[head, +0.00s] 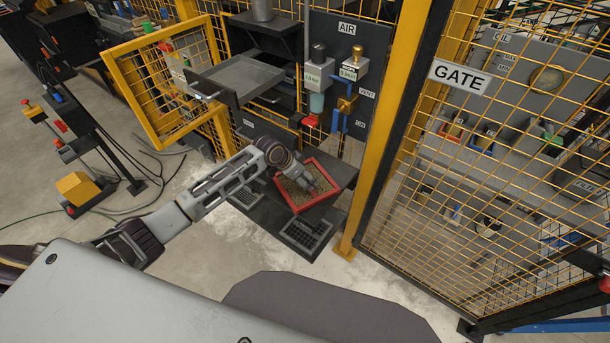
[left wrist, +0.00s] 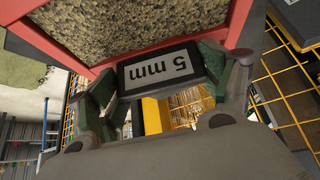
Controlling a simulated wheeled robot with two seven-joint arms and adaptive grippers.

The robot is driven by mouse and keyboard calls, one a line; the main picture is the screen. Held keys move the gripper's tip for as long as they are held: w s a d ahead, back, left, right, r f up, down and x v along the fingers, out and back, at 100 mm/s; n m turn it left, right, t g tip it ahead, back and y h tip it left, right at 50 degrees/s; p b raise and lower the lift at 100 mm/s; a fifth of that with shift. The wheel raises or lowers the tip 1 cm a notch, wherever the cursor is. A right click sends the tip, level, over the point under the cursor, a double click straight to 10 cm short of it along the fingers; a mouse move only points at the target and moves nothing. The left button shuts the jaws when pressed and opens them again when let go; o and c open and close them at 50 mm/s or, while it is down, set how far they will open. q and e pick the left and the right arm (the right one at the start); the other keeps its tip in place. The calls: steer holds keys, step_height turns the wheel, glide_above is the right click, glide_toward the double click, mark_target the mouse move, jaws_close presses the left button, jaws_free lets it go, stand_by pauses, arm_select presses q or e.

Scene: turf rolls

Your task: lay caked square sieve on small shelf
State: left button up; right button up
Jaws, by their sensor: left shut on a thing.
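The square sieve has a red frame (head: 280,199) and a coarse brownish cake filling it. In the head view it is over a dark shelf-like surface (head: 343,174) beside the AIR panel; I cannot tell whether it touches that surface. My left gripper (head: 317,184) reaches over the sieve from the left. In the left wrist view the red frame (left wrist: 112,71) and caked fill (left wrist: 140,28) are close, and the green-padded fingers (left wrist: 162,82) are shut on the sieve's dark tab (left wrist: 160,68) marked 5 mm. My right gripper is not in view.
A grey open tray or drawer (head: 238,77) stands behind my arm. A yellow post (head: 380,130) and mesh gate (head: 480,190) rise close to the right. A lower dark surface with a square grate (head: 306,236) is in front of the sieve. Valves and regulators (head: 318,75) hang behind.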

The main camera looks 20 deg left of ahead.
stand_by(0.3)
arm_select(q)
steer(key=o, duration=1.3)
steer(key=shift+f, duration=0.1)
steer(key=shift+v, duration=6.1)
steer(key=shift+d, duration=0.1)
